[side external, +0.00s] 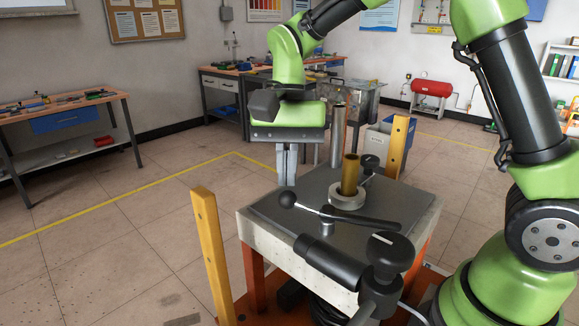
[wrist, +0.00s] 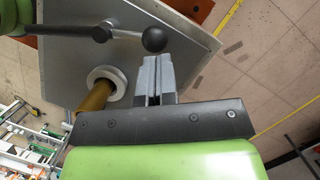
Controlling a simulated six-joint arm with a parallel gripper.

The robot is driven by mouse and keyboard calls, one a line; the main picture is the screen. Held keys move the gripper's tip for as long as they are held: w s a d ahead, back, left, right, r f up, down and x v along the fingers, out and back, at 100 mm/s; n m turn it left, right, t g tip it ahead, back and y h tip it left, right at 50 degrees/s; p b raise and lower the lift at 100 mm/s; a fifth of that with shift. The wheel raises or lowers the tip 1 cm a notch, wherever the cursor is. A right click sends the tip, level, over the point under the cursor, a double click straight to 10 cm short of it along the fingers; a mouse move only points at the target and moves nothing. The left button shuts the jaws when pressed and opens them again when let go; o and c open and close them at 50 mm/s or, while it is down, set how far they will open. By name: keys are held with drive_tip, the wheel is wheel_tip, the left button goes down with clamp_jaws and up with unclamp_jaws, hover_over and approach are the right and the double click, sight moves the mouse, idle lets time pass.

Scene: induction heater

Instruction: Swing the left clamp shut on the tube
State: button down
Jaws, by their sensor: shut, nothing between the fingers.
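A brass tube (side external: 350,174) stands upright in a pale ring (side external: 347,199) on the grey table top; the tube also shows in the wrist view (wrist: 92,98). A clamp lever with a black ball knob (side external: 287,200) and a silver rod turns on a post (side external: 327,226) at the front of the top. Its black arm (side external: 368,220) points right, apart from the tube. My gripper (side external: 287,182) is shut and empty, pointing down beyond the knob. In the wrist view the knob (wrist: 154,39) lies just past the fingertips (wrist: 154,58); I cannot tell whether they touch.
A second black clamp knob (side external: 370,162) sits behind the tube. A silver cylinder (side external: 338,135) rises at the back. Yellow posts (side external: 211,255) flank the table. A black cylindrical fitting (side external: 388,250) stands at the front right. The floor left of the table is free.

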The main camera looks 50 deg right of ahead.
drive_tip(key=shift+s+a+n+g, duration=0.1)
drive_tip(key=shift+a+n+g, duration=0.2)
drive_tip(key=shift+a+n, duration=0.6)
drive_tip(key=shift+n+h, duration=0.3)
drive_tip(key=shift+n, duration=0.3)
drive_tip(key=shift+s+a+n, duration=0.2)
drive_tip(key=shift+a+n, duration=0.25)
drive_tip(key=shift+n, duration=0.35)
drive_tip(key=shift+s+a+n+g+h, duration=0.35)
drive_tip(key=shift+a+n+h, duration=0.2)
drive_tip(key=shift+n, duration=0.55)
drive_tip(key=shift+s+a+n+h, duration=0.25)
drive_tip(key=shift+s+a+n, duration=0.15)
drive_tip(key=shift+n, duration=0.45)
drive_tip(key=shift+s+a+n+h, duration=0.2)
drive_tip(key=shift+s+a+n, duration=0.15)
drive_tip(key=shift+n, duration=0.5)
drive_tip(key=shift+s+a+n+h, duration=0.3)
drive_tip(key=shift+s+n, duration=0.15)
drive_tip(key=shift+n, duration=0.45)
drive_tip(key=shift+s+a+n+h, duration=0.25)
drive_tip(key=shift+s+n, duration=0.2)
drive_tip(key=shift+n, duration=0.45)
idle(1.1)
